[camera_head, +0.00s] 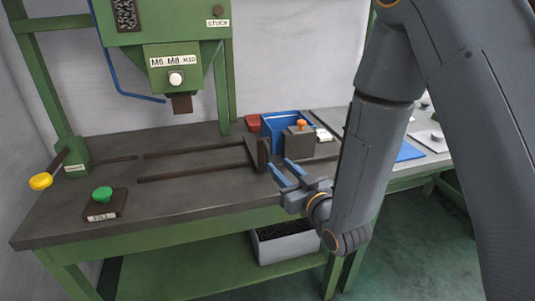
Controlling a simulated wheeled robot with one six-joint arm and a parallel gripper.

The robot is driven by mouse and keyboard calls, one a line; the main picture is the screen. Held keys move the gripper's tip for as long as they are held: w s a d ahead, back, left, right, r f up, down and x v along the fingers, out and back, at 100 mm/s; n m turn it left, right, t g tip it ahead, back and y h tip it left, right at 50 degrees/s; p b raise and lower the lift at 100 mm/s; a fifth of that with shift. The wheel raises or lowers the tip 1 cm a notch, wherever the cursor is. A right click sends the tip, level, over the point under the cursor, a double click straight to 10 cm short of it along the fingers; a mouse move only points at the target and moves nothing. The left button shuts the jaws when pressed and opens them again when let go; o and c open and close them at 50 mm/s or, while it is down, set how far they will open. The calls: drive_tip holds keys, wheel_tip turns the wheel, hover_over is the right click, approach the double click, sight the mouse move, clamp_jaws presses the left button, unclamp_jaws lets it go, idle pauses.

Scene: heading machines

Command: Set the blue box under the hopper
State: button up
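The blue box (276,127) stands on the dark bench top at the back right, partly hidden behind a grey block with an orange knob (300,126). The hopper's brown spout (181,103) hangs over the left part of the bench, below a green housing labelled M6, M8, M10. The bench top under the spout holds no box. My gripper (281,174) has two blue fingers spread apart with nothing between them. It is in front of the blue box, near the bench's front edge and close to a dark upright plate (257,151).
Two dark slots (190,172) run along the bench top (200,195). A green button (102,194) labelled FILL is at front left, and a yellow-knobbed lever (41,181) at far left. A grey crate (288,246) sits on the lower shelf.

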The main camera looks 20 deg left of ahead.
sight(269, 156)
drive_tip(key=p+x, duration=0.1)
drive_tip(key=x, duration=0.3)
drive_tip(key=p+x, duration=0.1)
drive_tip(key=x, duration=0.3)
drive_tip(key=shift+s+a+r, duration=0.15)
drive_tip(key=shift+s+r, duration=0.05)
drive_tip(key=shift+c, duration=0.3)
clamp_jaws()
